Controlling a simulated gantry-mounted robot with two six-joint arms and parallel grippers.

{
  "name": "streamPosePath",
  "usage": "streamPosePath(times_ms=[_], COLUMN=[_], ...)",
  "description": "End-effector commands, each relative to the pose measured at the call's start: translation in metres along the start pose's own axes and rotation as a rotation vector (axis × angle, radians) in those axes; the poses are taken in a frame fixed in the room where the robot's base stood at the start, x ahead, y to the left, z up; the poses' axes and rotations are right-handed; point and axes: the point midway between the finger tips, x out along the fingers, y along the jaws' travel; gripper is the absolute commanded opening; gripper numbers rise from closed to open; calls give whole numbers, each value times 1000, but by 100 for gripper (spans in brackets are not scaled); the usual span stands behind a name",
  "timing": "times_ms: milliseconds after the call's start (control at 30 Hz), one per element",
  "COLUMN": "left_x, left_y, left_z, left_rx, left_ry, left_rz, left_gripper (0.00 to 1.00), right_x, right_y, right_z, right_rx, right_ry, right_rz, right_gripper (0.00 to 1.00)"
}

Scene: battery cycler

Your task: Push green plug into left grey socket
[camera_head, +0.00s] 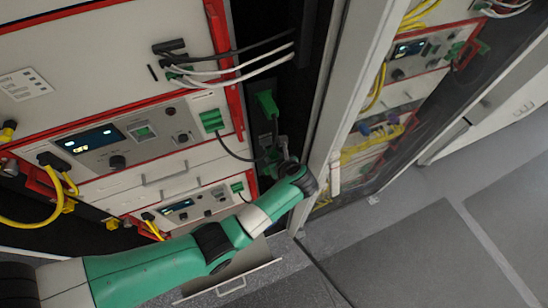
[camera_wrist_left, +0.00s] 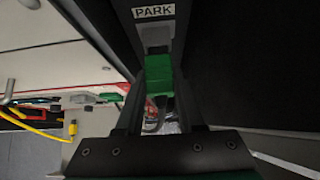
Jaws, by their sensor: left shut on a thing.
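My left gripper (camera_head: 279,150) is at the dark strip beside the cabinet, in the middle of the head view. In the left wrist view its fingers are shut on a green plug (camera_wrist_left: 159,76). A grey socket (camera_wrist_left: 155,38) under a PARK label (camera_wrist_left: 153,12) is straight ahead of the plug. The plug's far end meets the socket's near edge in the picture; I cannot tell how deep it sits. In the head view the held plug (camera_head: 268,161) is partly hidden by my gripper. My right gripper is not in view.
Another green connector (camera_head: 267,103) sits higher on the dark strip. A dark cable (camera_head: 235,153) runs from a green connector (camera_head: 212,120) on the cycler front towards my gripper. White and black cables (camera_head: 235,68) hang above. A light cabinet frame (camera_head: 335,110) stands close on the right.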

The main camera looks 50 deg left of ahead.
Motion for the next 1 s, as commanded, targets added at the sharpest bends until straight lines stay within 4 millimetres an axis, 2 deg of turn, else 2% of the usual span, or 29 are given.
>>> streamPosePath(times_ms=[900,933,1000], left_x=[8,8,8], left_y=[0,0,0], left_z=[8,8,8], left_rx=[1,1,1], left_ry=[0,0,0], left_rz=[0,0,0], left_gripper=[6,39,52], right_x=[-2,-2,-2], right_y=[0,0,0], right_z=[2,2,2], right_rx=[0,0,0], right_ry=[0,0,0], right_rz=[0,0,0], right_gripper=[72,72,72])
